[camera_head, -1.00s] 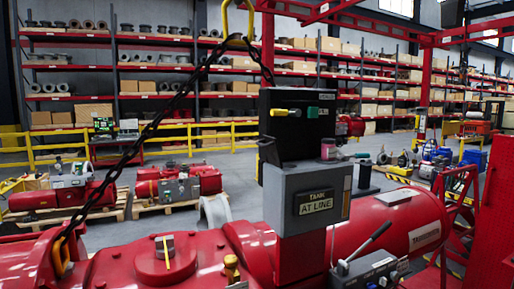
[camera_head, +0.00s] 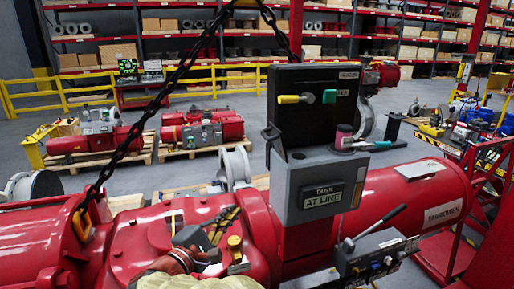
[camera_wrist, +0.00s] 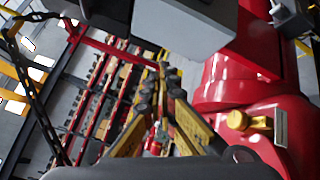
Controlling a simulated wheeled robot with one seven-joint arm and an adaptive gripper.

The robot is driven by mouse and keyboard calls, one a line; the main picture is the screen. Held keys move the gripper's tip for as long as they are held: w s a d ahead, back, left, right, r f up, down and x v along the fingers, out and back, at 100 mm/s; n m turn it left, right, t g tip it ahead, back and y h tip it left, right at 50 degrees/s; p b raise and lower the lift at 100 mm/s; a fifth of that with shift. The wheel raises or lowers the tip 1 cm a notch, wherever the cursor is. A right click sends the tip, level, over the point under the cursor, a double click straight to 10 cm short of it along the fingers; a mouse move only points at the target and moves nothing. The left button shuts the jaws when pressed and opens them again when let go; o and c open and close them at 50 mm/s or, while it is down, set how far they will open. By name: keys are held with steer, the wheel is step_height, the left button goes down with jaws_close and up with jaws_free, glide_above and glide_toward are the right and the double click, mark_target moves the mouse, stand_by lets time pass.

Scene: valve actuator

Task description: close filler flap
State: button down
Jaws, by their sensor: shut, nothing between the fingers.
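A grey box (camera_head: 319,186) labelled "TANK AT LINE" stands on a red post over the red actuator body. A black panel (camera_head: 313,112) stands upright at the back of its top, with a yellow lever (camera_head: 293,99) and a green knob (camera_head: 329,96); I take it as the raised filler flap, but cannot be sure. My gripper (camera_head: 228,216) is low, left of the grey box and apart from it. In the wrist view its yellow-and-black fingers (camera_wrist: 165,78) meet at the tips, empty. There a grey box underside (camera_wrist: 180,28) shows above right; the panel cannot be made out.
A dark chain (camera_head: 150,120) slants down to a yellow hook at left. A brass fitting (camera_head: 235,243) is close to my gripper. A red cylinder (camera_head: 415,205) lies right. A lever unit (camera_head: 375,254) sits at lower right. Air left of the box is mostly clear.

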step_height(320, 180, up, 10)
steer(key=w+a+t, duration=0.1)
steer(key=a+t, duration=0.1)
steer(key=t, duration=0.2)
steer(key=w+d+r+h+p, duration=0.1)
steer(key=w+d+r+p, duration=0.2)
steer(key=w+d+r, duration=0.2)
steer(key=w+d, duration=0.3)
steer(key=w, duration=0.1)
steer(key=shift+w+r+m, duration=0.15)
steer(key=shift+m, duration=0.25)
steer(key=shift+r, duration=0.1)
steer(key=shift+d+r+m+g, duration=0.15)
steer(key=shift+r+m+g, duration=0.05)
steer(key=shift+m+g, duration=0.2)
